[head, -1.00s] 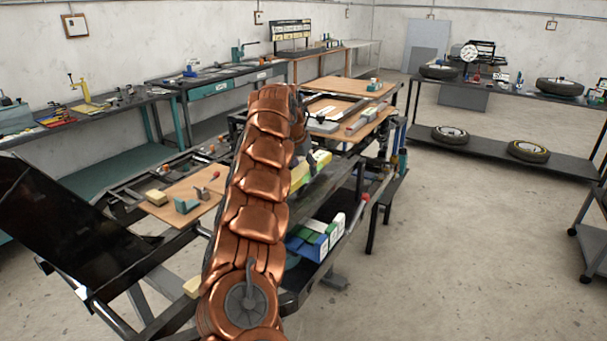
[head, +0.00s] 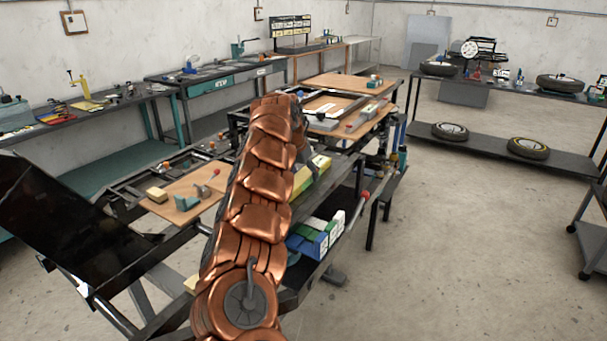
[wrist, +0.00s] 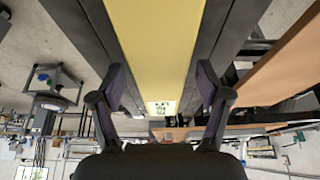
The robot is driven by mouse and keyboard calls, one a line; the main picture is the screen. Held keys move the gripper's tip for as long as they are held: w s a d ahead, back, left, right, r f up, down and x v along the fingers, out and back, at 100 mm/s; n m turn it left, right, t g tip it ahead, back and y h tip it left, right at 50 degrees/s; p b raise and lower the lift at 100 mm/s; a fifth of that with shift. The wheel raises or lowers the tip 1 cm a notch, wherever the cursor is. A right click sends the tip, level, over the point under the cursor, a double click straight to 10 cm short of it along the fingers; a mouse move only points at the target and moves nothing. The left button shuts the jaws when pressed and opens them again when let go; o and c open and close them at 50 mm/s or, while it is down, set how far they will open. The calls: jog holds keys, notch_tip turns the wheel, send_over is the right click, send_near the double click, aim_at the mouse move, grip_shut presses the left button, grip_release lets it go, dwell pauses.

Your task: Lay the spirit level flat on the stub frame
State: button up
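In the wrist view a long yellow bar-like thing (wrist: 158,45) with a pale, green-marked end runs between dark flanks. I cannot tell whether it is the spirit level. My gripper (wrist: 160,108) has its two dark fingers wide apart, one on each side of the yellow strip in the picture, with nothing visibly clamped. In the head view a yellow-green piece (head: 302,178) shows just right of my copper arm, which hides my gripper. A dark metal frame with boards stands around the arm; I cannot tell which part is the stub frame.
A wooden board (head: 184,200) with small parts lies left of my arm. Blue, green and white boxes (head: 312,238) sit on a lower shelf at right. A red-tipped rod (head: 358,212) sticks out nearby. Open floor (head: 470,240) lies to the right.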

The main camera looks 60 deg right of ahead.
jog(key=shift+r, duration=0.1)
jog(key=b+v, duration=0.2)
jog(key=v, duration=1)
